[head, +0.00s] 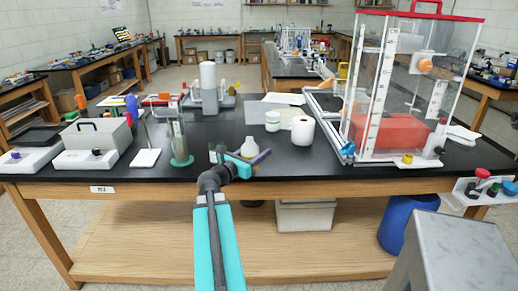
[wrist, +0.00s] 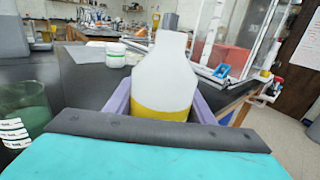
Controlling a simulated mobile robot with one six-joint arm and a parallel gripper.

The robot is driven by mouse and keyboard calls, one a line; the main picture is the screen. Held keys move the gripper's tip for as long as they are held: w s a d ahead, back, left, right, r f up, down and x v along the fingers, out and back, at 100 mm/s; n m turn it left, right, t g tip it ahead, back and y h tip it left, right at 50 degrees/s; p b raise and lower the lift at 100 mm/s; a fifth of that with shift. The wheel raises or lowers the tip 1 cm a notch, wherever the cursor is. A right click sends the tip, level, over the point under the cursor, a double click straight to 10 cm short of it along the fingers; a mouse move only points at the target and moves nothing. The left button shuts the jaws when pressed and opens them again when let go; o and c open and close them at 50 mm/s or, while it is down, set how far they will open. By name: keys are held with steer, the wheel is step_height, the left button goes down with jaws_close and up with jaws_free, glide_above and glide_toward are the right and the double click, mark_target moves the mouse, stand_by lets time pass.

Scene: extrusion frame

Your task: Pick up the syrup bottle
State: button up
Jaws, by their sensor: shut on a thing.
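The syrup bottle (wrist: 165,75) is white with a narrower neck and a yellow band low down. It stands upright in the wrist view between the two purple fingers of my gripper (wrist: 162,108). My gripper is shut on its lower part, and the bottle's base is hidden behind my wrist. In the head view the white bottle (head: 249,146) shows just beyond my gripper (head: 248,159), near the front edge of the black table. I cannot tell whether its base touches the table.
A green-based glass cylinder (head: 180,146) stands left of my gripper. A clear red-topped case (head: 405,95) fills the right end. Some black tabletop (head: 225,125) is bare behind the bottle.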

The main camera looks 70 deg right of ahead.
mark_target(255, 155)
steer(key=a+p, duration=0.1)
steer(key=p, duration=0.1)
steer(key=a+p, duration=0.1)
steer(key=p, duration=0.1)
steer(key=shift+s+a+r, duration=0.1)
steer(key=shift+s+r, duration=0.1)
steer(key=shift+r, duration=0.15)
steer(key=shift+a+p, duration=0.35)
steer(key=shift+p, duration=0.55)
steer(key=shift+f, duration=0.1)
steer(key=shift+a+f+p, duration=0.1)
steer(key=shift+p, duration=0.3)
steer(key=shift+w, duration=0.1)
